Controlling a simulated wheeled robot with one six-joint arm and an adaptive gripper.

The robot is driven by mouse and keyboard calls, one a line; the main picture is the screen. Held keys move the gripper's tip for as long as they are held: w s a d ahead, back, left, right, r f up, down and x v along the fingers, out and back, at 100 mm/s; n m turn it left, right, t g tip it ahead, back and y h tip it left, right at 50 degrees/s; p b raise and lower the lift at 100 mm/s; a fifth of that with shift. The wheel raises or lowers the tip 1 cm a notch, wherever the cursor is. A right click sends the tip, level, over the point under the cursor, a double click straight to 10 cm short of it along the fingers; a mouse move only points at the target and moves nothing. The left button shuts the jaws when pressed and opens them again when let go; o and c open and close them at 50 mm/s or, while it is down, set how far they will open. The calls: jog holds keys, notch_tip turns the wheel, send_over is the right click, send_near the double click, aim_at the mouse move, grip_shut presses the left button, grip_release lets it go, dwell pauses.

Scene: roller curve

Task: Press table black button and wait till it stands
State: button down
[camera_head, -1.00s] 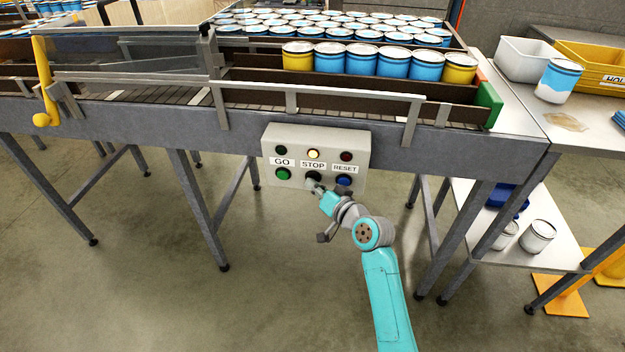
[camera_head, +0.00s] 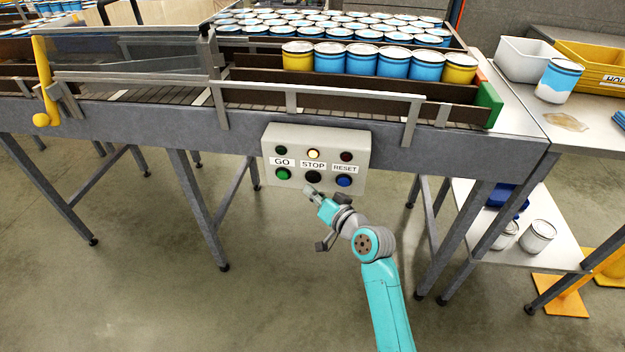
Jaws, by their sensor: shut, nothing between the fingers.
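A grey control box (camera_head: 268,146) hangs on the front of the conveyor table. Its black button (camera_head: 313,177) is under the STOP label, between a green button (camera_head: 282,174) under GO and a blue button (camera_head: 344,181) under RESET. The lamp above STOP (camera_head: 313,154) glows yellow; the lamps above GO and RESET are dark. My gripper (camera_head: 309,190) is shut and empty. Its tip is just below the black button in the picture and appears apart from it. The black button is in full view.
The conveyor (camera_head: 130,117) holds rows of cans behind a rail; the front cans (camera_head: 363,60) stand still. A yellow lever (camera_head: 43,80) is at the left. A side table (camera_head: 575,132) with bins and a can stands at the right. Floor below the box is open.

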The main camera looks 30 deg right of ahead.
jog(key=s+a, duration=0.2)
jog(key=s, duration=0.1)
jog(key=shift+s+a, duration=0.15)
jog(key=shift+a, duration=0.05)
dwell(0.8)
jog(key=s+a+f+h, duration=0.1)
jog(key=s+f, duration=0.3)
jog(key=s, duration=0.4)
jog(key=s+a+f+g+h, duration=0.1)
jog(key=s+f, duration=0.2)
jog(key=s, duration=0.5)
jog(key=s+a+f+h, duration=0.15)
jog(key=s+f, duration=0.25)
jog(key=s, duration=0.4)
jog(key=s+a+r+n, duration=0.1)
jog(key=s+r+n, duration=0.1)
jog(key=s, duration=0.9)
jog(key=s+a+r+n, duration=0.1)
jog(key=s+r+n, duration=0.2)
jog(key=s, duration=0.8)
notch_tip(320, 180, up, 3)
jog(key=shift+s+a+f+n+y, duration=0.2)
jog(key=shift+s+a+n+y, duration=0.1)
jog(key=shift+y, duration=0.15)
jog(key=shift+w, duration=0.1)
